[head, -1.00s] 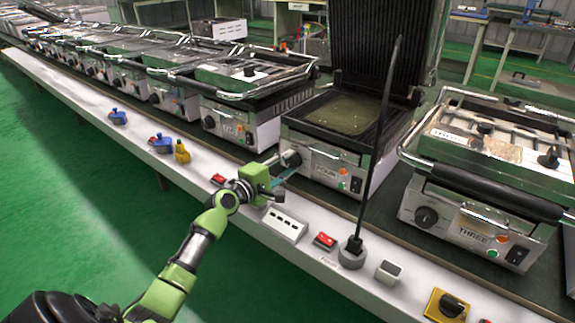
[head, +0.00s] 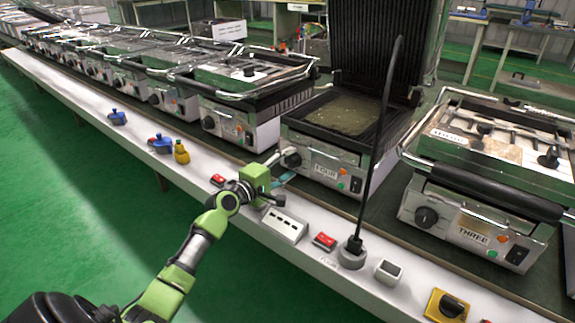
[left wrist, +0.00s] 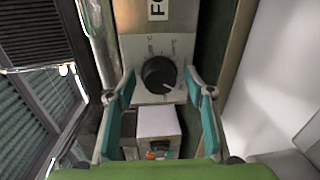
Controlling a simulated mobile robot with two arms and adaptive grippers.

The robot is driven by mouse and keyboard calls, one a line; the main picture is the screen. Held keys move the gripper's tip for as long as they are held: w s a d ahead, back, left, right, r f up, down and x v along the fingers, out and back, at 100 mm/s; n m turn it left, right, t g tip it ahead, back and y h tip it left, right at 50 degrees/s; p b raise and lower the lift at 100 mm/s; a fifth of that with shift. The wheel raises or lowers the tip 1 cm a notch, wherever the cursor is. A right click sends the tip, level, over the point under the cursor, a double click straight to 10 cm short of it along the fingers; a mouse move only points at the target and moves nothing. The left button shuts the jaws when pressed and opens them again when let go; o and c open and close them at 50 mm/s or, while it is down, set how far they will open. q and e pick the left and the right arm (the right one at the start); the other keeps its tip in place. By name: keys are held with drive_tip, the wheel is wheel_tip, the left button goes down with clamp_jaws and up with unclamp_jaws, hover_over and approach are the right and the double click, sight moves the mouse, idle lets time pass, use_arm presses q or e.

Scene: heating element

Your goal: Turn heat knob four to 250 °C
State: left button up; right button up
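Grill four (head: 335,165) is the plate grill labelled FOUR, with its ribbed lid raised. Its dark round heat knob (head: 291,158) sits at the left of its front panel. In the left wrist view the knob (left wrist: 159,74) is ahead and near the middle, with a pale mark toward its lower right; the dial print is too small to read. My left gripper (head: 279,170) is close in front of the knob. Its teal-padded fingers (left wrist: 160,86) are spread wide to either side of the knob, with gaps between. My right gripper is not in view.
Grill three (head: 470,190) stands to the right, and more grills line up to the left. A black cable rises from a socket (head: 352,254) on the white ledge. A white power strip (head: 284,226) and a red switch (head: 324,241) lie below the gripper.

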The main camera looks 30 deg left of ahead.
use_arm(q)
drive_tip(key=shift+s, duration=0.1)
drive_tip(key=s, duration=0.8)
drive_tip(key=s+a+r, duration=0.1)
drive_tip(key=s, duration=0.2)
drive_tip(key=shift+s, duration=0.4)
